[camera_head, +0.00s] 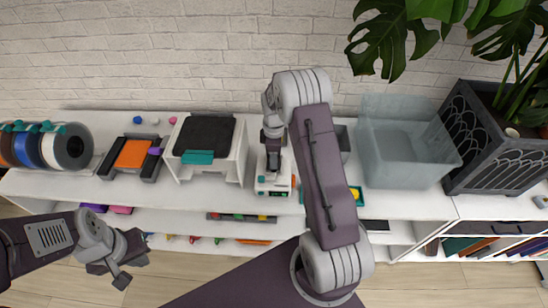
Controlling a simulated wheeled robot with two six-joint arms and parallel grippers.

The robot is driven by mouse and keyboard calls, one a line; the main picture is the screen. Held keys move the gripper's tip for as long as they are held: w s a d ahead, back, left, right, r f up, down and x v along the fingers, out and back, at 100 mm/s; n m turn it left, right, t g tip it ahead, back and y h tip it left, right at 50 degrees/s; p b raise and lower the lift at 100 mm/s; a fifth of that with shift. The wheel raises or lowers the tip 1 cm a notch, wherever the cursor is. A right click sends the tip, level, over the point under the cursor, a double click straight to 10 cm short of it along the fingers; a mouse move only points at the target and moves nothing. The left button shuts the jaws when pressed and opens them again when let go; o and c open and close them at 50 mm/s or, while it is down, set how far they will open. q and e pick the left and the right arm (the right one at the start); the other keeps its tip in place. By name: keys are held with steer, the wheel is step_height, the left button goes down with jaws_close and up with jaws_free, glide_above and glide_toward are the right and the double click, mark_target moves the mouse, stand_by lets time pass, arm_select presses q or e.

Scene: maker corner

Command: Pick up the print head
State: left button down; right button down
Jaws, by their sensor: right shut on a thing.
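My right gripper (272,155) reaches down from above at the middle of the white shelf top, over a small white device (284,184) with teal and orange details. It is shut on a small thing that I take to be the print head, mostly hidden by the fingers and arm. I cannot tell whether that thing still touches the device. My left gripper (119,267) hangs low at the left, in front of the shelf and away from the objects. Its finger gap is unclear.
Left of the device stand a white-sided printer (240,155) with a black top, an orange-and-black tray (133,154) and filament spools (70,147). A clear bin (405,150) and a dark planter (495,145) stand at the right. Small items lie on the lower shelf.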

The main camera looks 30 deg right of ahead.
steer(key=shift+r, duration=0.1)
steer(key=shift+r, duration=0.3)
steer(key=r, duration=0.3)
steer(key=shift+s+d+r+b, duration=0.2)
steer(key=shift+s+r+b, duration=0.1)
steer(key=shift+s+r, duration=0.1)
steer(key=s+d+r+b, duration=0.1)
steer(key=s+d+r, duration=0.3)
steer(key=s, duration=0.6)
step_height(320, 180, up, 2)
steer(key=shift+r, duration=0.25)
